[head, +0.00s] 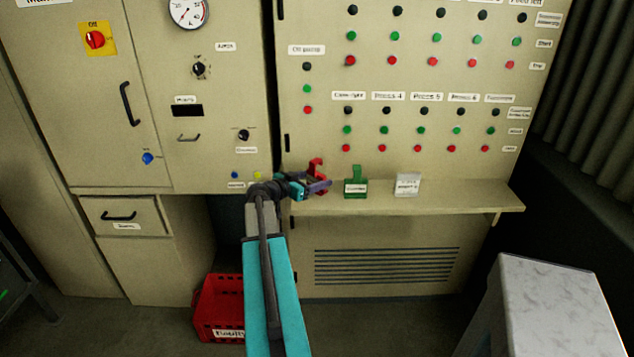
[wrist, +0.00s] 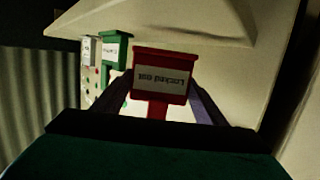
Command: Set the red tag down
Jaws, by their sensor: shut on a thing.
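The red tag (head: 317,168) is at the left end of the narrow shelf (head: 450,199) on the control cabinet. My gripper (head: 318,186) is shut on it. In the wrist view the red tag (wrist: 163,76) sits between the two fingers (wrist: 165,105) and its white label reads "Locked out", upside down. The head view does not show clearly whether the tag touches the shelf. A green tag (head: 356,187) stands on the shelf just right of my gripper, and it also shows in the wrist view (wrist: 115,50).
A white tag or card (head: 407,186) stands on the shelf right of the green tag. The shelf's right part is bare. Rows of buttons (head: 430,130) are on the panel above. A red crate (head: 208,306) is on the floor, and a grey-topped block (head: 550,290) is at lower right.

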